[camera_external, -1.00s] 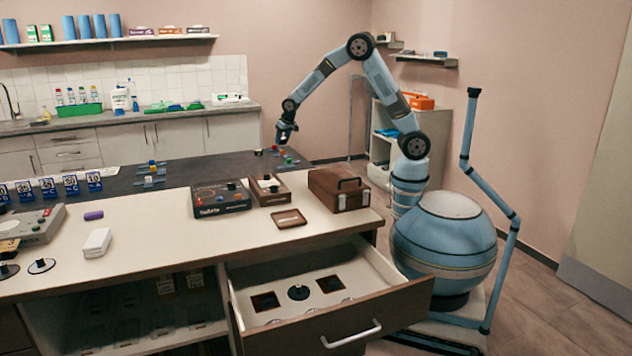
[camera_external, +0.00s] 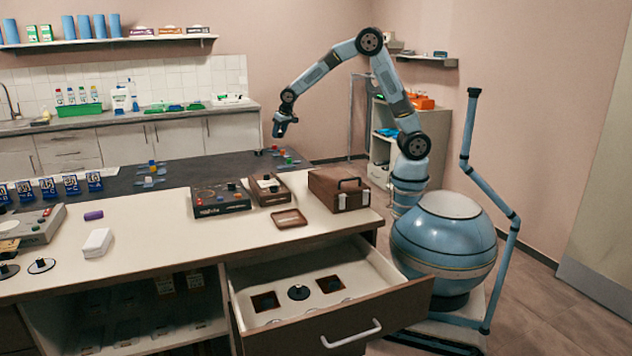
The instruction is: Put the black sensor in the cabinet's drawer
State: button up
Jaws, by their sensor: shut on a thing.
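My gripper (camera_external: 280,130) is above the dark far worktop, near its right end, with its fingers pointing down. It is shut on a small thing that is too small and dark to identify. The cabinet's drawer (camera_external: 375,331) is pulled open below the pale counter, well in front of my gripper. In the drawer are a round black piece with a knob (camera_external: 299,292), which may be a sensor, and dark square recesses on either side of it.
A brown case (camera_external: 338,190), a dark box (camera_external: 220,200) and a small brown tray (camera_external: 289,218) stand on the counter between my gripper and the drawer. Small coloured blocks (camera_external: 285,155) lie near my gripper. The counter's front middle is clear.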

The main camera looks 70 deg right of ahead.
jog(key=s+a+n+y, duration=0.1)
jog(key=s+a+n, duration=0.2)
jog(key=s+a, duration=0.65)
jog(key=s+a+n+y, duration=0.1)
jog(key=s+a+n, duration=0.3)
jog(key=a, duration=1.1)
jog(key=s+a+n+y, duration=0.2)
jog(key=s+a, duration=0.7)
jog(key=a, duration=0.3)
jog(key=n+g+y, duration=0.2)
jog(key=n+g, duration=0.1)
jog(key=n, duration=0.7)
send_over(364, 286)
jog(key=d, duration=0.1)
jog(key=shift+s+f, duration=0.15)
jog(key=shift+f, duration=17.5)
jog(key=shift+f, duration=0.1)
jog(key=o, duration=1.2)
